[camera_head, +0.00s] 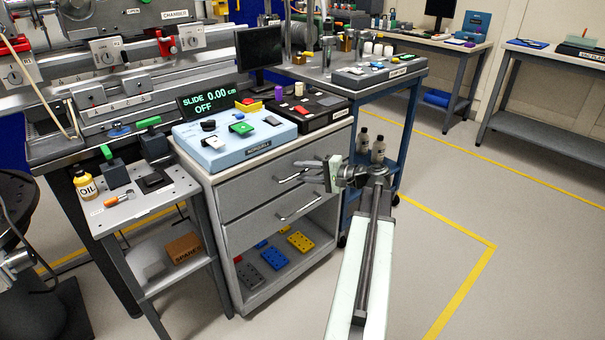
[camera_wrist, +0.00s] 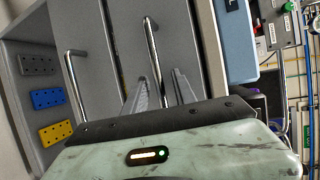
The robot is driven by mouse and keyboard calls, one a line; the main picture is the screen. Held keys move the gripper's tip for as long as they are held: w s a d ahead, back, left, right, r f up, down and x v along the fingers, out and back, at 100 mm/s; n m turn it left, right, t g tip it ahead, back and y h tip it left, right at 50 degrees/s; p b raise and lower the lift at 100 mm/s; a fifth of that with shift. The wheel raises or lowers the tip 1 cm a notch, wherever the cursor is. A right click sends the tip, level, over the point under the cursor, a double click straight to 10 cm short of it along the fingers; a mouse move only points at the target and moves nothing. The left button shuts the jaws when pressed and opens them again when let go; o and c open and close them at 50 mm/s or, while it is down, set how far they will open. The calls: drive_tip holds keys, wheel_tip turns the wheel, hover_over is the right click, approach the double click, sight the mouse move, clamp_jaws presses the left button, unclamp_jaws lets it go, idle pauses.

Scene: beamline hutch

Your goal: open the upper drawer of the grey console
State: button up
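The grey console (camera_head: 225,235) stands at the centre of the head view with two drawers above an open shelf. Its upper drawer (camera_head: 240,190) looks shut, flush with the lower drawer (camera_head: 255,222). In the wrist view, turned on its side, the upper drawer's bar handle (camera_wrist: 152,50) runs down toward the gap between my fingers. The lower drawer's handle (camera_wrist: 75,80) is to its left. My gripper (camera_wrist: 162,90) is open, its two fingers apart, with the handle's near end between or just in front of them. Contact cannot be told. In the head view my gripper (camera_head: 305,172) partly covers the upper handle.
A light blue control box (camera_head: 235,140) sits on the console top. Perforated blocks (camera_head: 300,241) lie on its open shelf. A small side table (camera_head: 140,205) stands left, a blue cart (camera_head: 395,150) with bottles behind right. The floor at right is clear.

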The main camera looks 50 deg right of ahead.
clamp_jaws()
idle(1.4)
